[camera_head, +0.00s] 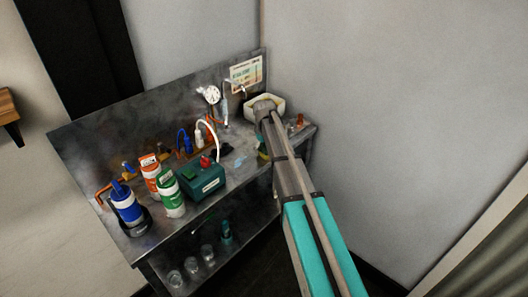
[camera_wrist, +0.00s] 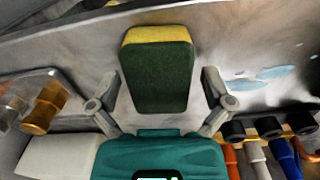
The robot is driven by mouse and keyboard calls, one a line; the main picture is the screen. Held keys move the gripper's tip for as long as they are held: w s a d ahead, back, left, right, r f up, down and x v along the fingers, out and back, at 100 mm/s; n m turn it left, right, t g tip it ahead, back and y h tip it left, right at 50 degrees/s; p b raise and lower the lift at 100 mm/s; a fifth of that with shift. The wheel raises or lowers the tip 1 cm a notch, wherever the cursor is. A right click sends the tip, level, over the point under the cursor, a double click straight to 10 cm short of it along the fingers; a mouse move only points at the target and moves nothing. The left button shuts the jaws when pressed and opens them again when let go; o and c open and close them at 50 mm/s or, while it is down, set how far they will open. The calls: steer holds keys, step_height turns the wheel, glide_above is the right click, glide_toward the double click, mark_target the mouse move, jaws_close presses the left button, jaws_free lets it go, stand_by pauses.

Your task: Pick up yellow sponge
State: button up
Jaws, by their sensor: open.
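The yellow sponge (camera_wrist: 157,75) has a yellow edge at the top and a dark green face in the wrist view. It stands out in front of the grey metal surface. My gripper (camera_wrist: 160,82) is open, with one finger to the left of the sponge and one to the right. Gaps show on both sides, so the fingers look apart from it. In the head view a small yellow-green piece of the sponge (camera_head: 263,155) shows beside my arm on the bench; my gripper's fingers are hidden there.
The metal workbench (camera_head: 232,177) carries a teal box (camera_head: 202,178), several bottles and a white basin (camera_head: 279,103). In the wrist view, a clear container with a gold fitting (camera_wrist: 41,116) is at left, and coloured hose ends (camera_wrist: 279,152) are at lower right. Light blue patches (camera_wrist: 262,76) mark the surface.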

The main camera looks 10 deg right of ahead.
mark_target(264, 147)
steer(key=c, duration=0.6)
steer(key=shift+r, duration=0.15)
step_height(264, 147, up, 3)
steer(key=p, duration=0.3)
steer(key=s+r+p, duration=0.3)
steer(key=s, duration=0.1)
steer(key=s+r+p, duration=0.3)
steer(key=s, duration=0.2)
steer(key=s+r+p, duration=0.3)
steer(key=s+p, duration=0.1)
steer(key=s, duration=0.1)
steer(key=shift+a+r, duration=0.4)
